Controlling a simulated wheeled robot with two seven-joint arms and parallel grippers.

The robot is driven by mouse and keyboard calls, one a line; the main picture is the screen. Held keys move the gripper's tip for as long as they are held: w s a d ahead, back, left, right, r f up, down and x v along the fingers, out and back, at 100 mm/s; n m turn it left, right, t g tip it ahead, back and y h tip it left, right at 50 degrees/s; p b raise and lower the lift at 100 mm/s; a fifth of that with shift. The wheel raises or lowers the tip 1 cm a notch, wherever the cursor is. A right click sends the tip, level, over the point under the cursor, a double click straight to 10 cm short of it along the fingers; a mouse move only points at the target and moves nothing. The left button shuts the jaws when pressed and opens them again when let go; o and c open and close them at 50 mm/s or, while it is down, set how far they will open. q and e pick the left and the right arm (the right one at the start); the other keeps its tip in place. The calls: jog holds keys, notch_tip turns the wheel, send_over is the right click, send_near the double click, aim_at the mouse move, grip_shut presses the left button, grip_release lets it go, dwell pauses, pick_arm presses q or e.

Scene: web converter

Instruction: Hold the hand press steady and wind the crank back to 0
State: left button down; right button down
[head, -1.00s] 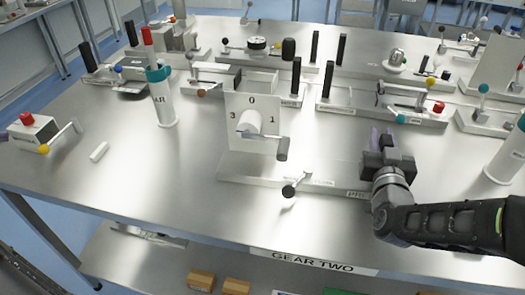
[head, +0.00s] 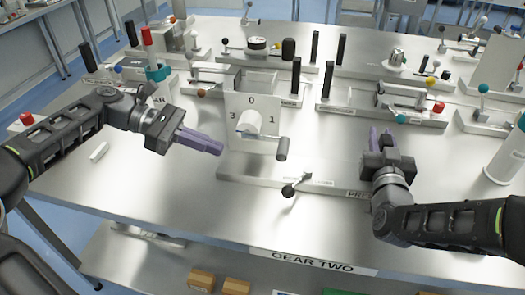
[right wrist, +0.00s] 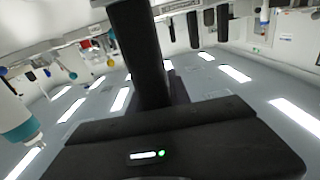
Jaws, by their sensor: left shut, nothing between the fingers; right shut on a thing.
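The hand press has a white upright panel (head: 240,107) marked 0 at the top, 1 at the right and 3 at the left. Its crank arm points right, near the 1, with a grey handle (head: 282,149) at its end. A long base (head: 250,172) lies in front. My left gripper (head: 220,150) is shut and empty, left of the panel and apart from the crank. My right gripper (head: 376,138) is shut at the base's right end, seemingly on a part of the press; its own body hides the grip. In the right wrist view a black post (right wrist: 140,50) rises ahead.
A small ball-ended lever (head: 289,190) stands at the front of the base. A white bottle (head: 506,157) stands at the right, and a white block (head: 99,152) lies at the left. Other devices line the table's back.

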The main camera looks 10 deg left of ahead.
aim_at(262, 137)
pick_arm(q)
jog(key=shift+d+f, duration=0.1)
jog(key=shift+d, duration=0.1)
jog(key=x, duration=1)
jog(key=shift+d+r, duration=0.5)
jog(key=shift+r, duration=0.35)
jog(key=shift+d+r, duration=0.45)
jog(key=shift+r, duration=0.4)
jog(key=shift+r+h, duration=0.3)
jog(key=shift+h, duration=0.4)
